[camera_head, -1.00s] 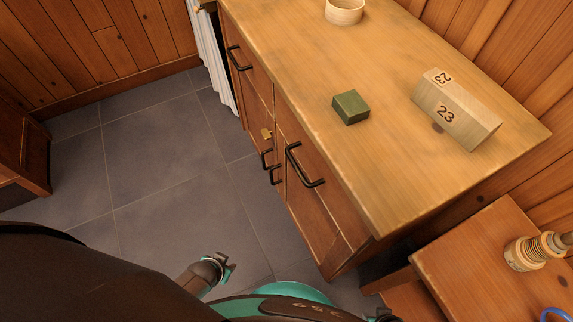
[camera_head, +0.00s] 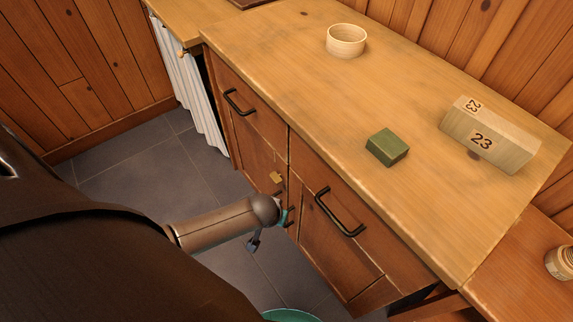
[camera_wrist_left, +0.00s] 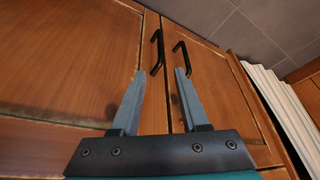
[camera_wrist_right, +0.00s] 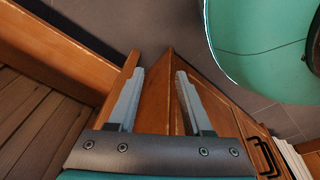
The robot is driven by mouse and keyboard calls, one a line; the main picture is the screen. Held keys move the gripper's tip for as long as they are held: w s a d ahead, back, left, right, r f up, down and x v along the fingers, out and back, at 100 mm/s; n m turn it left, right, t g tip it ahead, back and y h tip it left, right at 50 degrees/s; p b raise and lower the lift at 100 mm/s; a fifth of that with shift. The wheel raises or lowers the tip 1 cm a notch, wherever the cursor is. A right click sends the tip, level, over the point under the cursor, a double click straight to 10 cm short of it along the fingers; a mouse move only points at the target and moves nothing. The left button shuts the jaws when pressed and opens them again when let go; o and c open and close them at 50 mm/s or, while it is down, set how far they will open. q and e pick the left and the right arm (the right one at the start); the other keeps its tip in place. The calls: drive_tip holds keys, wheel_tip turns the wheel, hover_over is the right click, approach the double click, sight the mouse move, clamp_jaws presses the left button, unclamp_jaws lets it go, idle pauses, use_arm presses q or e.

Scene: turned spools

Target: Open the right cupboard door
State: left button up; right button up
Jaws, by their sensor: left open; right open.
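The right cupboard door (camera_head: 328,252) is a closed brown wooden panel below the right drawer. In the left wrist view, floor upward, the right door (camera_wrist_left: 75,55) is at left, with its black bar handle (camera_wrist_left: 157,52) beside the left door's handle (camera_wrist_left: 181,58). My left gripper (camera_wrist_left: 158,73) is open, its fingertips just short of the right door's handle, which appears between them. The head view mostly hides both handles behind my left wrist. My right gripper (camera_wrist_right: 160,73) is open and empty near wooden edges at the cupboard's end; the head view does not show it.
The cupboard top (camera_head: 300,75) holds a pale bowl (camera_head: 346,40), a green block (camera_head: 387,147) and a wooden block marked 23 (camera_head: 490,135). Drawer handles (camera_head: 340,212) project above the doors. A white curtain (camera_head: 188,85) hangs at left. Grey floor (camera_head: 130,165) is clear.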

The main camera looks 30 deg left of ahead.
sight(401, 298)
use_arm(q)
drive_tip(key=b+x, duration=1.1)
drive_tip(key=x, duration=0.3)
drive_tip(key=shift+w+f, duration=0.15)
drive_tip(key=shift+f, duration=0.15)
drive_tip(key=shift+w+f+b, duration=0.15)
drive_tip(key=shift+f+b, duration=0.1)
drive_tip(key=shift+b, duration=0.1)
use_arm(e)
drive_tip(key=shift+w+a+r+t+y, duration=0.3)
drive_tip(key=shift+w+a+r+t, duration=1)
drive_tip(key=shift+r, duration=1.9)
drive_tip(key=shift+w+a+r+t+y, duration=0.25)
drive_tip(key=shift+w+a+r, duration=0.55)
drive_tip(key=shift+w+r, duration=1.85)
drive_tip(key=shift+w+a+r+t+y, duration=0.35)
drive_tip(key=shift+w+a+r+t, duration=0.5)
drive_tip(key=shift+r, duration=2.95)
drive_tip(key=shift+w+a, duration=0.15)
drive_tip(key=shift+a, duration=0.05)
use_arm(q)
clamp_jaws()
